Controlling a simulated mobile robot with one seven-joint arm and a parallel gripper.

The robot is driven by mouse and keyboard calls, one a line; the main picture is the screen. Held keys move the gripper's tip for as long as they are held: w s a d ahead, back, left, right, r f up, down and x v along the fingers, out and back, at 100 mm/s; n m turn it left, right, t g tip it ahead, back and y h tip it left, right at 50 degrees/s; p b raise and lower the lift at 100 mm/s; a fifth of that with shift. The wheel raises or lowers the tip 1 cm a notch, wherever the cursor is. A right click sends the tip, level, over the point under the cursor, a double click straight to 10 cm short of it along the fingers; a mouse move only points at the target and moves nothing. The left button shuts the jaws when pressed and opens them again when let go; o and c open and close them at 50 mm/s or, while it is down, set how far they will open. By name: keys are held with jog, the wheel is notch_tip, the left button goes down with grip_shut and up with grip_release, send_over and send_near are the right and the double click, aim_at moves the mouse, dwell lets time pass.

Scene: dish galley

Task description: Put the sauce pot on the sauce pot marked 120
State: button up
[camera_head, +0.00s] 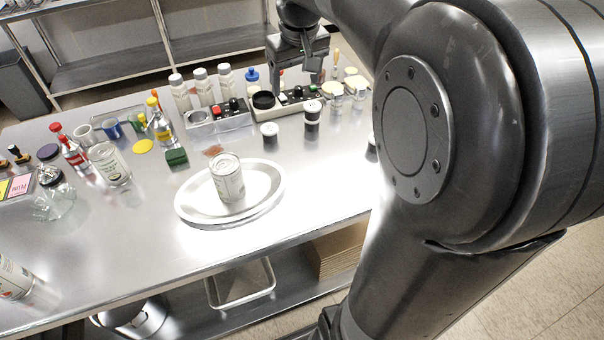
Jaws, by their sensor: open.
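Small dark sauce pots with pale tops stand on the steel table. One sauce pot (312,112) is right of centre, and a shorter one (269,132) stands to its left and nearer. Another small dark item (371,147) is mostly hidden behind my arm. No number can be read on any of them, so I cannot tell which is marked 120. My gripper (298,80) is open and points down above the back of the table, beyond the sauce pots. I see nothing held between its fingers.
A round tray (189,212) holding a tin can (227,178) stands left of the pots. Control boxes (219,119) and white bottles (202,87) line the back. Bottles and jars crowd the left. My arm covers the right side. The table front is mostly clear.

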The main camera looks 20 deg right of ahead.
jog(key=s+a+f+t, duration=0.1)
jog(key=s+a+f, duration=0.1)
jog(key=s, duration=0.8)
jog(key=s+a+f+m+t, duration=0.1)
jog(key=s+a, duration=0.4)
jog(key=s, duration=0.5)
notch_tip(320, 180, down, 3)
jog(key=shift+s+r+t, duration=0.15)
jog(key=shift+s+t, duration=0.2)
jog(key=shift+t, duration=0.15)
